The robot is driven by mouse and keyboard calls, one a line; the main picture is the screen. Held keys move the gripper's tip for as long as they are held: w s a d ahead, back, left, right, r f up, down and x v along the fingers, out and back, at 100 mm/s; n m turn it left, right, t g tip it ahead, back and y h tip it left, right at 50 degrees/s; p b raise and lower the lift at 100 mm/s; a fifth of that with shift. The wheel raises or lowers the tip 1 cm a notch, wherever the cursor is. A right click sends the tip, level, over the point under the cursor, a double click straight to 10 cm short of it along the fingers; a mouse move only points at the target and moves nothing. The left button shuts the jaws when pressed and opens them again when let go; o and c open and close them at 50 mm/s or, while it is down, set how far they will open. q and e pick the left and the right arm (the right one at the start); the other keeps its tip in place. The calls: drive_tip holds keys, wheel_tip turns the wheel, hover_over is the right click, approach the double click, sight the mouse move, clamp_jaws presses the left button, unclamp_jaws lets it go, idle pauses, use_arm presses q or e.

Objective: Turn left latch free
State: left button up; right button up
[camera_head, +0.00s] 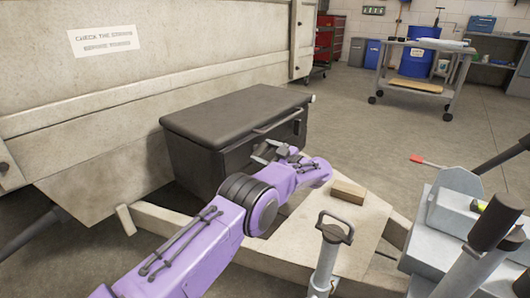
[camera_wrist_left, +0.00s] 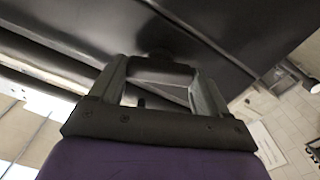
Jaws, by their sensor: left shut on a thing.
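A dark grey box (camera_head: 205,168) with a black lid (camera_head: 240,112) stands on the pale trailer frame. My purple left arm reaches to its front, and my left gripper (camera_head: 272,150) is at the front face, below the lid edge. In the left wrist view, the gripper's two grey fingers (camera_wrist_left: 158,80) stand on either side of a small dark piece (camera_wrist_left: 160,72) at the box, which appears to be the left latch. The gripper is shut on it. How far the latch is turned cannot be told. My right gripper does not show.
A wooden block (camera_head: 348,192) lies on the frame, right of my arm. A grey jack with a loop handle (camera_head: 334,230) stands in front of it. Grey equipment (camera_head: 455,215) fills the right side. A beige trailer wall (camera_head: 180,50) rises behind the box. Open floor lies beyond.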

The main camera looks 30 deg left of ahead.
use_arm(q)
drive_tip(key=n, duration=0.3)
drive_tip(key=shift+n, duration=0.4)
drive_tip(key=n, duration=0.4)
drive_tip(key=shift+n, duration=0.3)
drive_tip(key=shift+f+n+b, duration=0.1)
drive_tip(key=shift+n+b, duration=0.3)
drive_tip(key=shift+n, duration=2.4)
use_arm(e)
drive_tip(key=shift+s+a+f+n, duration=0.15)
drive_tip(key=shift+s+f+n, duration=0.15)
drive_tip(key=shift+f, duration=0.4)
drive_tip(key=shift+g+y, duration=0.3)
use_arm(q)
drive_tip(key=o, duration=1)
